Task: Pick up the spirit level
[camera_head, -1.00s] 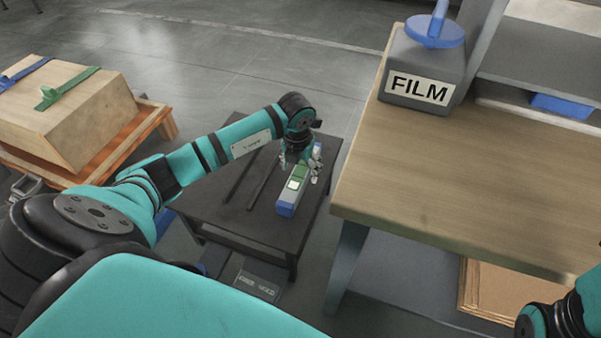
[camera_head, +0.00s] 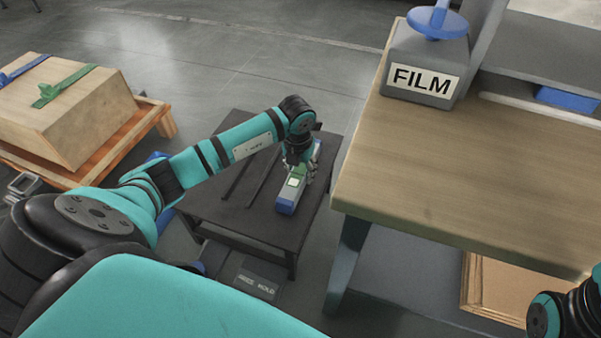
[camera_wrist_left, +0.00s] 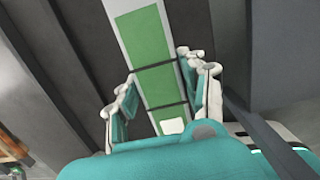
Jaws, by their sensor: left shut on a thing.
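The spirit level (camera_head: 286,208) is a long bar with blue ends and a green and pale middle. It lies on a low dark table (camera_head: 230,225) in the head view. My left gripper (camera_head: 301,176) reaches down over its middle and is shut on it, with a finger on each side. In the left wrist view the green face of the spirit level (camera_wrist_left: 147,50) runs between the fingers of the left gripper (camera_wrist_left: 158,88). The fingers hide part of its sides. I cannot tell any gap between the level and the table. My right gripper is out of view.
A wooden workbench (camera_head: 440,190) with a grey FILM box (camera_head: 425,65) stands at the right, close to the dark table. A wooden crate (camera_head: 70,110) with straps sits on a pallet (camera_head: 150,122) at the left. Dark strips lie on the table beside the level.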

